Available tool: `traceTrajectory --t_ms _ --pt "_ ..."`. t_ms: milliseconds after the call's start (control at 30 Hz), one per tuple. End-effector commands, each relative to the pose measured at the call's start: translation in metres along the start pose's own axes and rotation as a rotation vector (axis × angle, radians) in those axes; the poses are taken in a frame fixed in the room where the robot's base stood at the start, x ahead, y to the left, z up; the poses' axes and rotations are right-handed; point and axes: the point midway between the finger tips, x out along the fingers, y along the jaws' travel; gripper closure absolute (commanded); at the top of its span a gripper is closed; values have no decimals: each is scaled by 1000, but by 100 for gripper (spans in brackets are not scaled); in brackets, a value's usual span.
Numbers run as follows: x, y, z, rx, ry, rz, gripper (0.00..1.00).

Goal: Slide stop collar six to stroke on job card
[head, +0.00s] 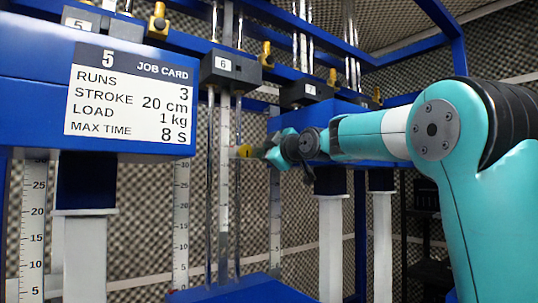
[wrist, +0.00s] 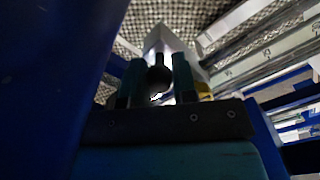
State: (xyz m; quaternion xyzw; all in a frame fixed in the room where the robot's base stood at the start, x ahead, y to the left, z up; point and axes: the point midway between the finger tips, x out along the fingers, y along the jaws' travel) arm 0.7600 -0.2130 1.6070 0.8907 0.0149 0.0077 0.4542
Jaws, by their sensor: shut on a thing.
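The job card (head: 129,93) in the head view reads 5, runs 3, stroke 20 cm, load 1 kg, max time 8 s. A black block labelled 6 (head: 223,68) sits atop the rods and scale of station six (head: 224,190). A small yellow piece, apparently of stop collar six (head: 246,151), shows beside that scale; my gripper (head: 268,151) is at its right. In the wrist view my gripper's teal fingers (wrist: 158,78) close around a dark round knob (wrist: 158,77), with yellow (wrist: 204,91) at the right. The collar body is mostly hidden and its scale reading is illegible.
A black block labelled 7 (head: 306,92) stands right of station six. A blue beam (head: 30,92) lies left, behind the card. A blue base (head: 232,290) sits below the rods. Pale columns (head: 331,240) stand below my forearm. Foam walls lie behind.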

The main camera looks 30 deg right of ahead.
Motion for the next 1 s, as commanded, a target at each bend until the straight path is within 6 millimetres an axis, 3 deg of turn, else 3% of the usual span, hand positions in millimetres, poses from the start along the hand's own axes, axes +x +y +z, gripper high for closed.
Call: traceTrajectory --t_ms 33,133,433,567,1000 --pt "0 0 0 0 1 1 69" --pt "0 0 0 0 1 0 48" --pt "-1 0 0 0 0 0 48" --pt "-13 -2 2 0 1 2 48" --pt "-120 -4 4 -4 -4 6 48"
